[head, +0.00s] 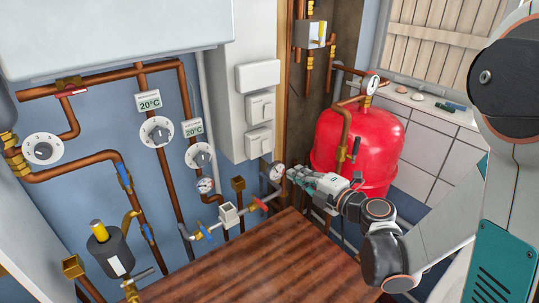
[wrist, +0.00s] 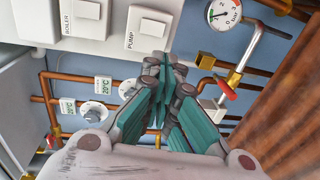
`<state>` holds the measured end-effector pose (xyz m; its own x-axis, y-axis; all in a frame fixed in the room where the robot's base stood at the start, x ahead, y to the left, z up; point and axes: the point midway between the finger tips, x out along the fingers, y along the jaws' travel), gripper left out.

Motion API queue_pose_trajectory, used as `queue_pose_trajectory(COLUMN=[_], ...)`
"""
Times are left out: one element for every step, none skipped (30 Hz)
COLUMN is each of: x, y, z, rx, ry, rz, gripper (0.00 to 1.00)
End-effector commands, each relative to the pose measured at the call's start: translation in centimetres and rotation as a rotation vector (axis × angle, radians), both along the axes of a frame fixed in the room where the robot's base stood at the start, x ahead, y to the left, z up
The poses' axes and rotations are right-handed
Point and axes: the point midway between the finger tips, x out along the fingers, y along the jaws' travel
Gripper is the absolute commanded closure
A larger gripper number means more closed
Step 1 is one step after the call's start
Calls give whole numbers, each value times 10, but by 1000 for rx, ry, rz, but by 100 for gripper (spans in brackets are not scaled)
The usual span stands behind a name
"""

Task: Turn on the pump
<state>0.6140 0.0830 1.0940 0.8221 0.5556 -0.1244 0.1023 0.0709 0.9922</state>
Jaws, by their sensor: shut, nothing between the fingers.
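The pump switch (wrist: 150,28) is a white plate labelled PUMP with a raised rocker, near the top of the wrist view. In the head view it is the lower of two white switches (head: 259,142) on the pale wall box. Its on or off position cannot be told. My gripper (head: 292,174) is shut and empty, below and to the right of this switch. In the wrist view its teal fingers (wrist: 166,62) point up towards the switch's lower edge. I cannot tell whether they touch it; in the head view they look apart.
The boiler switch (wrist: 85,12) is beside the pump switch. A pressure gauge (head: 277,171) and a red-handled valve (head: 260,203) sit close to my fingers. Copper pipes (head: 165,185) run along the blue wall. A red tank (head: 365,145) stands behind my gripper.

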Motion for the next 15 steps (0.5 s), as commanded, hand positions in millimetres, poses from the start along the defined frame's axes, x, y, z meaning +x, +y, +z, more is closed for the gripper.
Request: queue_pose_trajectory(x=[0, 0, 0, 0, 0, 0, 1, 2, 4, 6, 8, 12, 16, 19, 25], y=[0, 0, 0, 0, 0, 0, 1, 1, 2, 4, 6, 9, 11, 14, 18], z=[0, 0, 0, 1, 1, 1, 0, 0, 0, -1, -1, -2, -3, -3, -4], rx=[0, 1, 1, 1, 1, 1, 1, 1, 1, 1, 1, 2, 1, 1, 1], ry=[0, 0, 0, 0, 0, 0, 0, 0, 0, 0, 0, -1, -2, -2, -2], rz=[0, 0, -1, -1, -1, -1, -1, 0, 0, 0, 1, 1, 1, 1, 2], gripper=[100, 100, 100, 100, 100, 100, 100, 100, 100, 100, 100, 100, 100, 100, 100])
